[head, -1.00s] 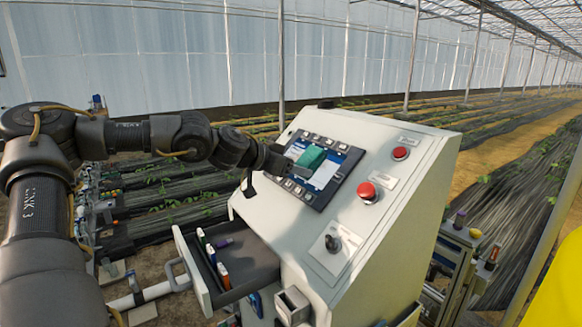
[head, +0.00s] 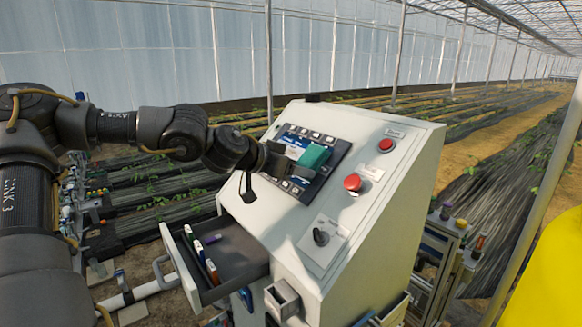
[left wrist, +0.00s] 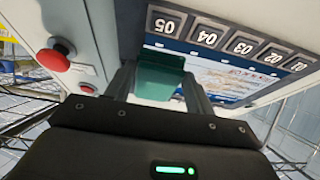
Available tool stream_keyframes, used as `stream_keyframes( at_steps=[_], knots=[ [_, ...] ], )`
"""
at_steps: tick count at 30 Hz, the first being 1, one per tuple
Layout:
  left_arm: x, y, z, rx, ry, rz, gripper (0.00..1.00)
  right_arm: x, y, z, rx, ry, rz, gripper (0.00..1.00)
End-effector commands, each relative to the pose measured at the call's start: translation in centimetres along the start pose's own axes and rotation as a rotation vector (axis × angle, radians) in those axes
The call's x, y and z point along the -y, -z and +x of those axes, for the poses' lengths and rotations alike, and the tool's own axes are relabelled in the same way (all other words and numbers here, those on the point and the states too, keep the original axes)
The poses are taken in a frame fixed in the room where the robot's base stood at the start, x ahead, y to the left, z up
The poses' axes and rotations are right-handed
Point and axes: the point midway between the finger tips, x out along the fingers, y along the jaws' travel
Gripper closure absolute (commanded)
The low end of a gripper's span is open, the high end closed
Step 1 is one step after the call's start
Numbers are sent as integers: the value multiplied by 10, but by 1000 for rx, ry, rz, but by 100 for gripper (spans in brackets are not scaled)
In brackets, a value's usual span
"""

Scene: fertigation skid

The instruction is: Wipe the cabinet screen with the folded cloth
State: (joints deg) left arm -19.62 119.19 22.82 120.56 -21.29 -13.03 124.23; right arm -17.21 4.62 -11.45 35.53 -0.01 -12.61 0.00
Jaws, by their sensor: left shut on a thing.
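The cabinet screen (head: 293,146) is set in a dark panel with numbered keys on the sloped face of the pale cabinet. The green folded cloth (head: 314,157) is at the right part of the screen. My left gripper (head: 290,162) reaches in from the left and is shut on the cloth. In the left wrist view the cloth (left wrist: 159,77) sits between the two fingers, in front of the screen (left wrist: 222,76); whether it presses on the glass I cannot tell. My right gripper is not in view.
Red buttons (head: 352,182) and (head: 386,145) beside the panel stand out, with a black knob (head: 321,237) lower down. An open drawer (head: 183,268) with markers juts out below my left arm. A small cart (head: 440,245) stands at the right.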

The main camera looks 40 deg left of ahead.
Motion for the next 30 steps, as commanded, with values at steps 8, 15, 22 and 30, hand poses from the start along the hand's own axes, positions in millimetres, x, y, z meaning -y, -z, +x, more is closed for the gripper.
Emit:
stream_keyframes(
  at_steps=[8,15,22,30],
  knots=[
    [-3,0,-1,1,-11,3,64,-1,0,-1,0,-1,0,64],
    [14,0,0,-1,-9,0,64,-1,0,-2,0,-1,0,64],
    [30,0,2,-1,-8,0,64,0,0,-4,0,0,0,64],
    [36,0,1,0,-6,0,64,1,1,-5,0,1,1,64]
  ],
)
